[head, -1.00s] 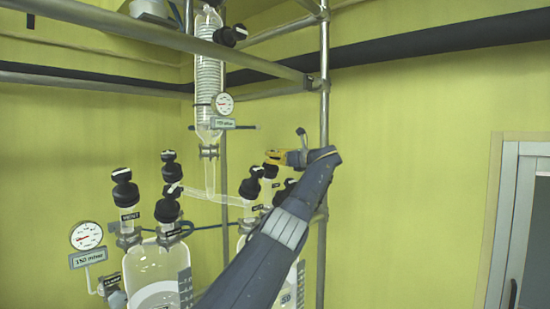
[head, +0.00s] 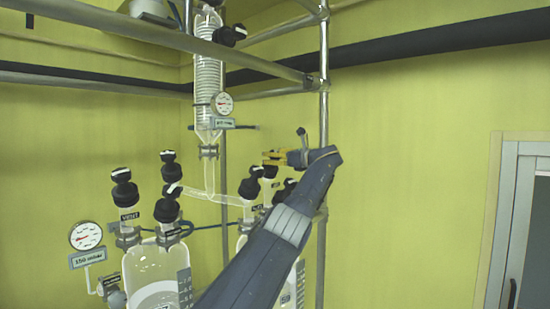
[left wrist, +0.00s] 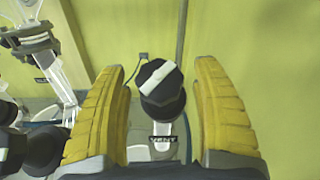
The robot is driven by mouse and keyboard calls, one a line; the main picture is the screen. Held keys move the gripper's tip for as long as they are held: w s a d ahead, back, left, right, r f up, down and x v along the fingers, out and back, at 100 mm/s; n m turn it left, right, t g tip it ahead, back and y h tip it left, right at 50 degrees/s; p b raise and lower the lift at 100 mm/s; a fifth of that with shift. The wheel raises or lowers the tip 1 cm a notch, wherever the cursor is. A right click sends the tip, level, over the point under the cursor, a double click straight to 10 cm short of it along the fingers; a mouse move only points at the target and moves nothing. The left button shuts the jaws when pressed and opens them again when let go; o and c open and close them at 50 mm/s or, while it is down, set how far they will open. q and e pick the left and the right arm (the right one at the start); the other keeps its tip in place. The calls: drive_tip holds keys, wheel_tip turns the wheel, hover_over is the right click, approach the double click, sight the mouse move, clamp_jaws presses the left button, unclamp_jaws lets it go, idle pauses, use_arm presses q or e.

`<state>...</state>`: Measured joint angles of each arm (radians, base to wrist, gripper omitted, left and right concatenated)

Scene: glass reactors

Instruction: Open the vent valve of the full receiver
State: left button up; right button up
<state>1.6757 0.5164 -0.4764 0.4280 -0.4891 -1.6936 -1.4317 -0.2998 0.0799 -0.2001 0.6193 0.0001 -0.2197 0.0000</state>
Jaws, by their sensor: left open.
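My left gripper (head: 272,158) is open. In the left wrist view its yellow fingers (left wrist: 163,110) stand on either side of a black valve knob (left wrist: 161,88) with a white bar across its top, with a gap on both sides. A VENT label (left wrist: 163,143) shows below this knob. In the head view the fingers are just above a black knob (head: 270,171) on the right receiver (head: 293,285), which my arm largely hides. The left receiver (head: 157,275) has its own vent knob (head: 124,192). My right gripper is not in view.
A glass condenser (head: 209,75) with a gauge (head: 223,103) hangs above the receivers. Metal frame bars (head: 324,100) run close behind my left gripper. Another gauge (head: 85,236) stands at the left. Other black knobs (head: 250,188) are close by. The right side is open.

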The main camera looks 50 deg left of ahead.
use_arm(q)
drive_tip(key=w+d, duration=0.1)
drive_tip(key=d, duration=1.1)
drive_tip(key=shift+w, duration=0.4)
drive_tip(key=shift+s, duration=0.15)
drive_tip(key=shift+s+d+m+t, duration=1.95)
drive_tip(key=shift+d+m+t, duration=0.4)
drive_tip(key=shift+m+t, duration=0.2)
drive_tip(key=a, duration=0.5)
drive_tip(key=w+a, duration=0.1)
drive_tip(key=a, duration=0.5)
drive_tip(key=w+a, duration=0.1)
drive_tip(key=a, duration=0.5)
drive_tip(key=shift+w+f, duration=0.15)
drive_tip(key=shift+w, duration=0.05)
drive_tip(key=shift+c, duration=0.5)
drive_tip(key=c, duration=1.2)
